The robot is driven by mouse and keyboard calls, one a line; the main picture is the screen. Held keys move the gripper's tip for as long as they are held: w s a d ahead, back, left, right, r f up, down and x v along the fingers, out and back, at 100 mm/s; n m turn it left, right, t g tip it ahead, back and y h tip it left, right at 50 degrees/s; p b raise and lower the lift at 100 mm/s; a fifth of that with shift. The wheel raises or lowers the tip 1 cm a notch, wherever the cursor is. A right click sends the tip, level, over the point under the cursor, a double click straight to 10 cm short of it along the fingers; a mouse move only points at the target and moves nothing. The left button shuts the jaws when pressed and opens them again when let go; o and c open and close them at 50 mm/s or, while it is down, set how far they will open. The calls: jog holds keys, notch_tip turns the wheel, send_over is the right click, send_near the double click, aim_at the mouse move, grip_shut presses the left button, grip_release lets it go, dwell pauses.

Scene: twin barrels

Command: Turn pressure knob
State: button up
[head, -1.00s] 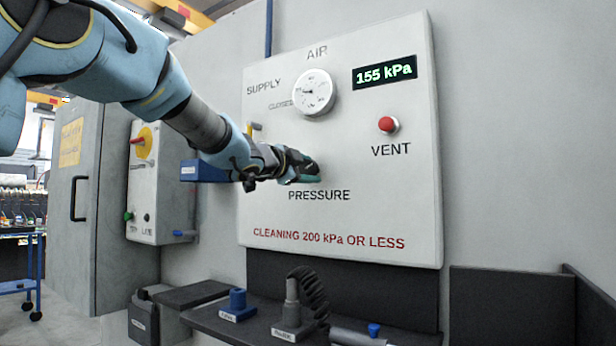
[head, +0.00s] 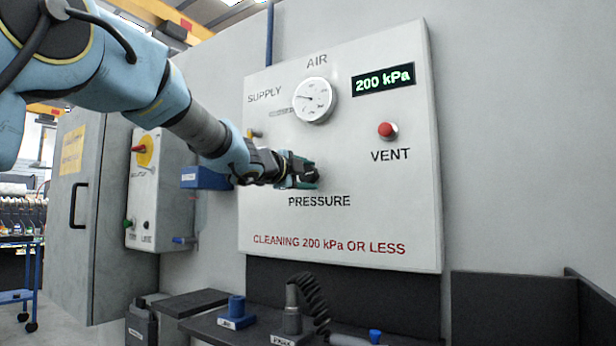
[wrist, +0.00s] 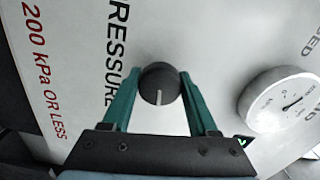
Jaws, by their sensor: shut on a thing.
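The pressure knob (wrist: 160,84) is a round black knob with a white pointer line, seen between the fingers in the wrist view. My gripper (wrist: 160,92) has green fingers closed on the knob's two sides. In the head view my gripper (head: 312,176) is at the panel (head: 350,222), just above the PRESSURE label, and its fingers hide most of the knob. The digital display (head: 384,77) reads 200 kPa. The round gauge (head: 315,100) is above the knob, and it also shows at the right in the wrist view (wrist: 280,100).
A red vent button (head: 386,130) is at the right of the panel. A blue block (head: 205,178) is near my forearm at the left. A dark shelf (head: 260,325) with a blue fitting (head: 236,308) and a coiled black hose (head: 312,300) lies below. Red text gives cleaning at 200 kPa or less.

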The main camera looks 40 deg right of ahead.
jog(key=shift+f, duration=0.1)
jog(key=o, duration=1.3)
jog(key=shift+o, duration=0.2)
jog(key=shift+a, duration=0.15)
jog(key=b+v, duration=0.1)
jog(key=v, duration=0.9)
jog(key=shift+a, duration=0.25)
